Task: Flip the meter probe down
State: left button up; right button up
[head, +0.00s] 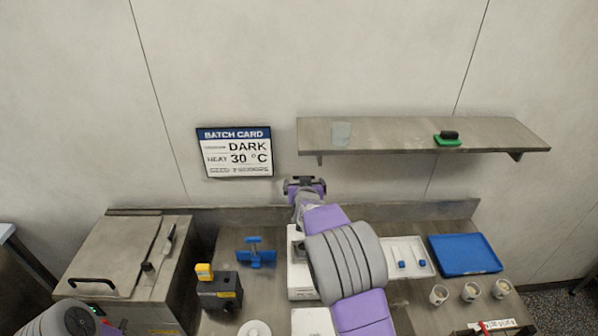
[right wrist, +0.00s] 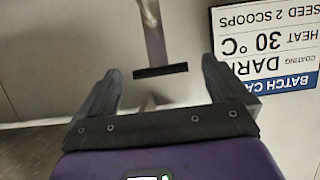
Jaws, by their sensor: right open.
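My right gripper (head: 304,184) is raised near the wall in the head view, its forearm crossing the bench. In the right wrist view it is open (right wrist: 161,72), with nothing clamped in it. A grey stem ending in a dark crossbar (right wrist: 160,71), which looks like the meter probe, shows in that view. The crossbar appears level with the fingertips and between them; I cannot tell the depth gap. A white device (head: 299,281), probably the meter, stands on the bench, partly hidden by my right arm. My left arm shows only at the lower left; its gripper is not visible.
A lidded steel box (head: 115,255) stands at the left, with a black and yellow device (head: 219,291) and blue stand (head: 256,254) beside it. A blue tray (head: 465,254) and several cups sit at the right. A wall shelf (head: 400,134) overhangs the bench.

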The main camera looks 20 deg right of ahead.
jog(key=shift+w+d+f, duration=0.15)
jog(key=shift+d, duration=0.05)
pick_arm(q)
jog(key=shift+s+r+p, duration=0.3)
jog(key=shift+r+p, duration=0.2)
jog(key=shift+r, duration=0.05)
pick_arm(e)
jog(key=x, duration=0.5)
jog(key=shift+w+f, duration=0.15)
jog(key=shift+w, duration=0.2)
pick_arm(q)
jog(key=shift+w, duration=0.1)
pick_arm(e)
jog(key=shift+w+f, duration=0.1)
